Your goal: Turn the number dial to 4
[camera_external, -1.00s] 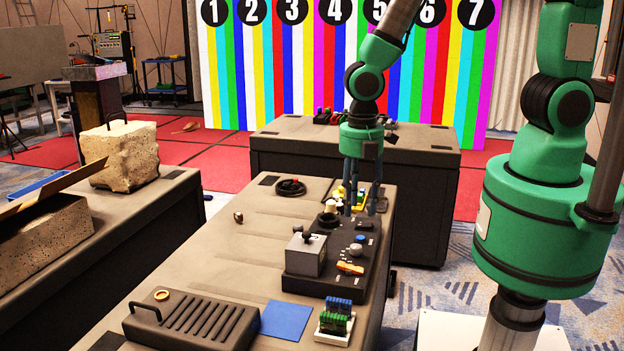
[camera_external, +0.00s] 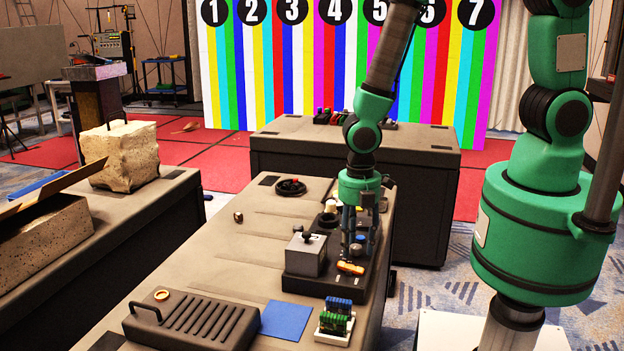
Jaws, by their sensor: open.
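A dark control panel (camera_external: 318,286) lies on the grey table and carries several controls. A small blue-topped knob (camera_external: 357,248) is on its right side, and a round black knob (camera_external: 328,219) is at its back. I cannot tell which is the number dial, as no digits are readable on either. My gripper (camera_external: 358,251) points down over the panel's right side, open, with its fingers about the blue-topped knob. I cannot tell whether they touch it. The fingers hide part of the panel behind them.
A grey box with a black lever (camera_external: 307,252) stands on the panel's left. An orange switch (camera_external: 350,267) is just in front of the gripper. Large numbers mark the striped wall (camera_external: 300,70).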

